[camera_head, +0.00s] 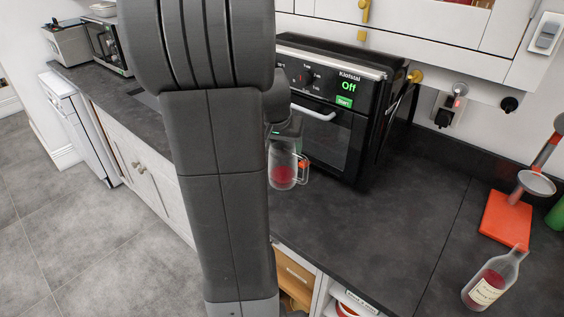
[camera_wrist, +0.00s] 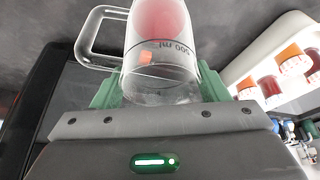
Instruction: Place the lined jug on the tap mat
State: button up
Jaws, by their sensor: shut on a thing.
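The clear glass jug (camera_head: 284,165) has a handle on its right side and red contents low inside in the head view. It hangs in front of the black oven, apparently above the dark counter. In the wrist view the jug (camera_wrist: 160,65) shows a dark line marked 500 ml, with its handle at the left. My gripper (camera_wrist: 158,90) has green fingers shut on the jug, one on each side. In the head view my arm hides most of the gripper. I cannot identify the tap mat for certain; a flat orange-red mat (camera_head: 497,231) lies on the counter at the right.
A bottle with a cream label (camera_head: 487,281) stands near the mat. A metal-and-red object (camera_head: 537,182) stands at the mat's back edge. The black oven (camera_head: 335,115) is close behind the jug. The counter (camera_head: 395,220) between oven and mat is clear. Orange-lidded jars (camera_wrist: 270,86) show at right in the wrist view.

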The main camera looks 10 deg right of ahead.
aim_at(289, 167)
jog(key=shift+f, duration=2.45)
jog(key=o, duration=1.5)
jog(key=shift+o, duration=0.2)
